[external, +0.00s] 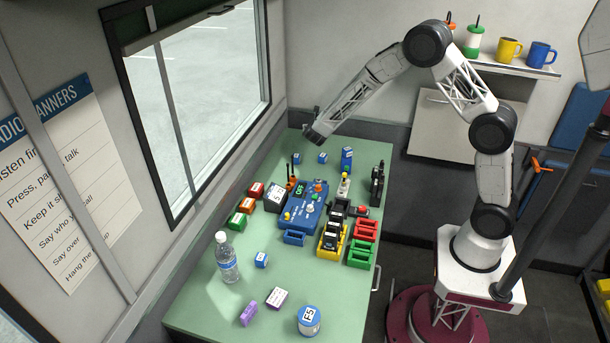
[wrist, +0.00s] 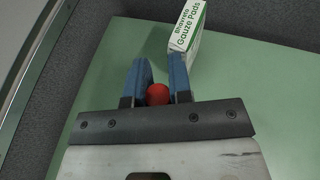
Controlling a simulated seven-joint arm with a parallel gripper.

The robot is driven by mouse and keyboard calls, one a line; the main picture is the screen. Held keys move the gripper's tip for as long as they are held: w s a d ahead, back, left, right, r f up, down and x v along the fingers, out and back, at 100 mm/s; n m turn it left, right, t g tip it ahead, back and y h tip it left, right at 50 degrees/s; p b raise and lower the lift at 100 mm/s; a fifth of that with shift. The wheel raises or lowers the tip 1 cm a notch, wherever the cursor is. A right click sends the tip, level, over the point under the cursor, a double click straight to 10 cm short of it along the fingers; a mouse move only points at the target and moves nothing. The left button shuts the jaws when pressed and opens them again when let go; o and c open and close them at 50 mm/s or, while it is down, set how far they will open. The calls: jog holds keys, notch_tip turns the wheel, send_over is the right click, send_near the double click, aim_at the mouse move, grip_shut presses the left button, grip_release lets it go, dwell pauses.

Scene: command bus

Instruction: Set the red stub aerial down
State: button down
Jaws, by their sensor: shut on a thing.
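My gripper (wrist: 160,80) has its two blue fingers shut on the red stub aerial (wrist: 157,94). Only the aerial's rounded red end shows between the fingers; the rest is hidden. In the external view my gripper (external: 309,133) hangs over the far left end of the green table (external: 195,296). The aerial cannot be made out there. In the wrist view, bare green tabletop (wrist: 240,110) lies beyond and to the right of the fingers.
A white and green gauze pads box (wrist: 186,28) stands just beyond the fingertips. Small blue blocks (external: 322,158), a blue radio unit (external: 305,217) and coloured trays (external: 362,253) fill the table's middle. A water bottle (external: 227,260) stands at the left. A grey wall borders the table's far end.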

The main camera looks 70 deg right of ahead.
jog(key=shift+f, duration=0.3)
jog(key=shift+f, duration=1.85)
jog(key=shift+f, duration=0.15)
jog(key=c, duration=1.3)
grip_release()
jog(key=shift+v, duration=6.05)
